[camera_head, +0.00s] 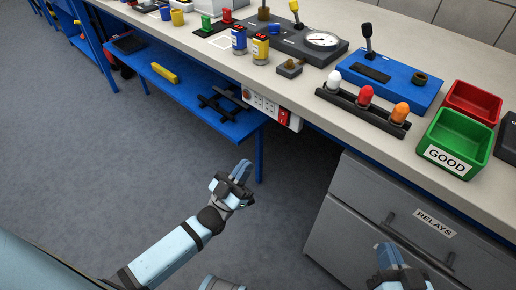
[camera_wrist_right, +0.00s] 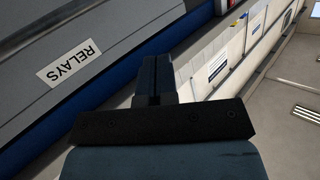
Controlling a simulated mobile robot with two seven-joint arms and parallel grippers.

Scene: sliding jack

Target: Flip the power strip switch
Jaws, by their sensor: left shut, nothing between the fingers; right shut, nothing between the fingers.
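The power strip (camera_head: 265,104) is white with several sockets and is mounted under the front edge of the workbench in the head view. Its red switch (camera_head: 283,117) is at the strip's right end; its position is too small to tell. My left gripper (camera_head: 244,172) is shut and empty, in the air below and to the left of the strip, apart from it. My right gripper (camera_head: 387,254) is shut and empty in front of the grey drawers at the lower right. Its closed fingers also show in the right wrist view (camera_wrist_right: 154,77).
The workbench (camera_head: 310,72) holds a green bin (camera_head: 458,139), a red bin (camera_head: 472,102), a row of coloured lamps and a gauge box (camera_head: 310,46). A blue lower shelf (camera_head: 222,124) lies left of the strip. Grey drawers (camera_head: 365,211) labelled RELAYS stand at right. The left floor is clear.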

